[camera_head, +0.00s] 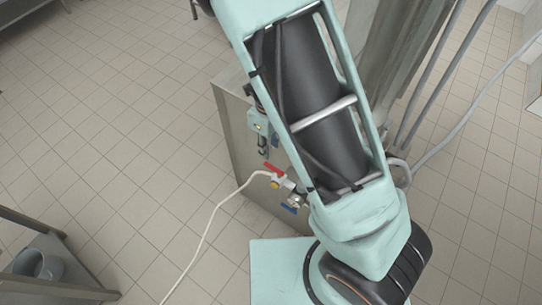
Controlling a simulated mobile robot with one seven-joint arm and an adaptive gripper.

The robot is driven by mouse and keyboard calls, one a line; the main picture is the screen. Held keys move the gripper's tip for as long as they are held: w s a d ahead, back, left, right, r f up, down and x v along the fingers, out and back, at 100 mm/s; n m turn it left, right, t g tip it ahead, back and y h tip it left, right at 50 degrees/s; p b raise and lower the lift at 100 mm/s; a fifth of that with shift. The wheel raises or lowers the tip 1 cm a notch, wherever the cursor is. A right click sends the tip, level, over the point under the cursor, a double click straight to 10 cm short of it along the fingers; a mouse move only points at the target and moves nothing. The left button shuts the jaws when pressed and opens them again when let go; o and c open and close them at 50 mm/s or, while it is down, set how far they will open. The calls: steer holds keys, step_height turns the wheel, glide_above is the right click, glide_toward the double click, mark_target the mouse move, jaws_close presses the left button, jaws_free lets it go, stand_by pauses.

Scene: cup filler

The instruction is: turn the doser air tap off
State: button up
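A tap with a red handle (272,169) sits on the side of a grey metal cabinet (242,150), with a thin white hose (212,218) joined to it. A second tap with a blue handle (289,209) is just below and to its right. No label shows which one is the doser air tap. My gripper (264,153) points down in the picture, just above and left of the red handle. It looks apart from the handle, though depth is hard to judge. Its fingers are small and dark, and their opening is unclear. My arm hides part of the cabinet and pipework.
Grey pipes (432,75) and a pale hose (470,112) run at the upper right. A metal table (62,287) with a grey bucket (37,265) stands at the lower left. The tiled floor (120,130) left of the cabinet is mostly clear, crossed by the white hose.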

mark_target(270, 165)
step_height(270, 165, down, 10)
steer(key=shift+r+b, duration=0.15)
steer(key=shift+b, duration=0.95)
jaws_close()
